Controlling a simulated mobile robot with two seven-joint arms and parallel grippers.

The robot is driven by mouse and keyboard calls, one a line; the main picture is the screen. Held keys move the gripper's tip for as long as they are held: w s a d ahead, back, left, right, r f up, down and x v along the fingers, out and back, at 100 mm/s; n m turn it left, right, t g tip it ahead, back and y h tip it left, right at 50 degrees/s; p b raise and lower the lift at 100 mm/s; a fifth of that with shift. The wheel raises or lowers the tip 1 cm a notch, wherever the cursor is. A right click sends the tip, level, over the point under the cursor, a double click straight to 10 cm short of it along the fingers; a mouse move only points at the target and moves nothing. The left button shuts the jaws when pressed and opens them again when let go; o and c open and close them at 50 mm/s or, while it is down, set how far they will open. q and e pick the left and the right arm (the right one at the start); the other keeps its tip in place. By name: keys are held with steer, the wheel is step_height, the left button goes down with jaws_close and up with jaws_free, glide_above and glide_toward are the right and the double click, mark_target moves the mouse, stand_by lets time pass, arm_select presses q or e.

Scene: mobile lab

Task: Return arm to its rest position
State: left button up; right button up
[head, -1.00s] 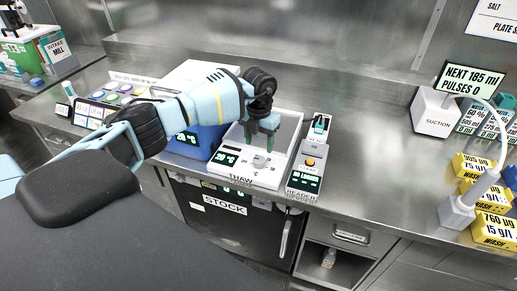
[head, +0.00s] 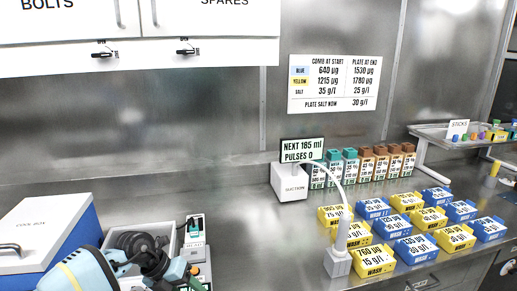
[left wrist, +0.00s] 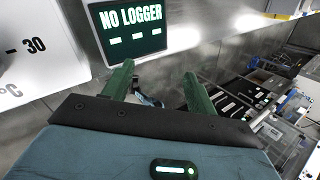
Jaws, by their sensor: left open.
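My left arm comes in at the bottom left of the head view. Its black wrist and left gripper (head: 186,277) are low over the thaw station (head: 128,227), beside the reader (head: 193,250); the frame edge partly cuts off the hand. In the left wrist view the two green fingers of the left gripper (left wrist: 158,88) are apart, with no held object clear between them. A screen reading "NO LOGGER" (left wrist: 130,28) stands just beyond the fingers. My right gripper is in neither view.
The cool box (head: 45,235) stands left of my arm. The suction unit (head: 291,183), its nozzle stand (head: 338,262) and several yellow and blue wash blocks (head: 411,249) occupy the bench to the right. Bare bench lies between the reader and suction unit. Cabinets (head: 140,35) hang above.

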arm_select(q)
steer(key=s+d+r+n+t+h, duration=0.3)
steer(key=d+h, duration=0.2)
steer(key=d, duration=0.3)
steer(key=s+d+r+n+t+h, duration=0.3)
steer(key=d+h, duration=0.2)
steer(key=d, duration=0.3)
steer(key=s+a+f+n+t+y, duration=0.4)
steer(key=a+n+y, duration=0.4)
steer(key=n, duration=0.4)
steer(key=s+a+f+n+t+y, duration=0.2)
steer(key=s+a+f+n+y, duration=0.5)
steer(key=n, duration=0.5)
steer(key=s+a+f+n+g, duration=0.2)
steer(key=s+g, duration=0.4)
steer(key=s, duration=0.7)
steer(key=s+a+f+n+g, duration=0.3)
steer(key=s+g, duration=0.3)
steer(key=s, duration=0.7)
steer(key=w+d+f+t+h, duration=0.1)
steer(key=w+d+f+t, duration=0.2)
steer(key=w+f+t, duration=0.3)
steer(key=shift+w+f+t, duration=0.25)
steer(key=shift+f+t, duration=0.45)
steer(key=shift+f, duration=1)
